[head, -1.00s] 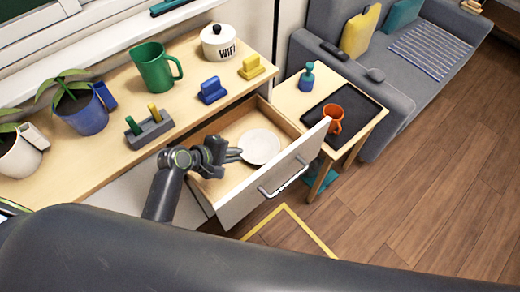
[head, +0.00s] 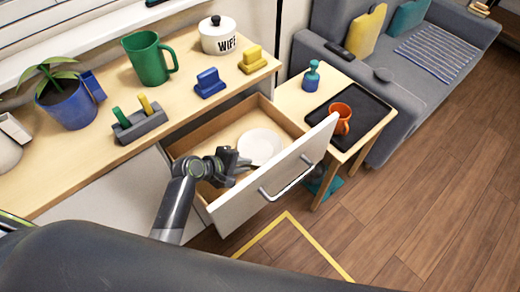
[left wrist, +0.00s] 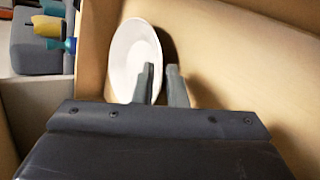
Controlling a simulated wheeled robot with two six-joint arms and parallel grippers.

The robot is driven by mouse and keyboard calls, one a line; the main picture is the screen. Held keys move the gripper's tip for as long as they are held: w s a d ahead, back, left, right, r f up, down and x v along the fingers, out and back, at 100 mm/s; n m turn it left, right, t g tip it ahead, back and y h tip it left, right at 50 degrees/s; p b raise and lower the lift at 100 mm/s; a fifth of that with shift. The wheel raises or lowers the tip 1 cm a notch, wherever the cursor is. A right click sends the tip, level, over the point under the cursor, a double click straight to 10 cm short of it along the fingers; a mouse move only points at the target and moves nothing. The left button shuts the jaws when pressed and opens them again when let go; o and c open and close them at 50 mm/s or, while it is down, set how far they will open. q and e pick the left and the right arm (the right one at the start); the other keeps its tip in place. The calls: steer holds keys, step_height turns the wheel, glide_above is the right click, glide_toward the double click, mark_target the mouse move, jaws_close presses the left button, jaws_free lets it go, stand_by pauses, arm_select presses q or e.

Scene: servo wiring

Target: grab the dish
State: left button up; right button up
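The dish (head: 260,147) is a round white plate inside the open drawer (head: 232,210), toward its right half. It also shows in the left wrist view (left wrist: 124,50), seen at a slant against the wooden drawer. My left gripper (head: 243,165) is over the drawer at the dish's near left side. In the left wrist view its two grey fingers (left wrist: 162,78) are a little apart. One finger overlaps the dish near its rim and the other lies just outside it. I cannot tell whether they touch the rim. My right gripper is not in view.
The drawer's front panel with its handle (head: 287,180) stands right of my left gripper. The counter above holds a green mug (head: 146,60), a white pot (head: 218,38) and colored blocks. A side table with a black tray (head: 372,115) and orange cup (head: 341,118) is to the right.

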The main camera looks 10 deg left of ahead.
mark_target(255, 163)
arm_select(q)
steer(key=x, duration=0.4)
steer(key=shift+w+a+b, duration=0.1)
steer(key=shift+a+b, duration=0.05)
steer(key=shift+b, duration=0.15)
steer(key=shift+c, duration=0.2)
jaws_close()
steer(key=shift+r, duration=0.1)
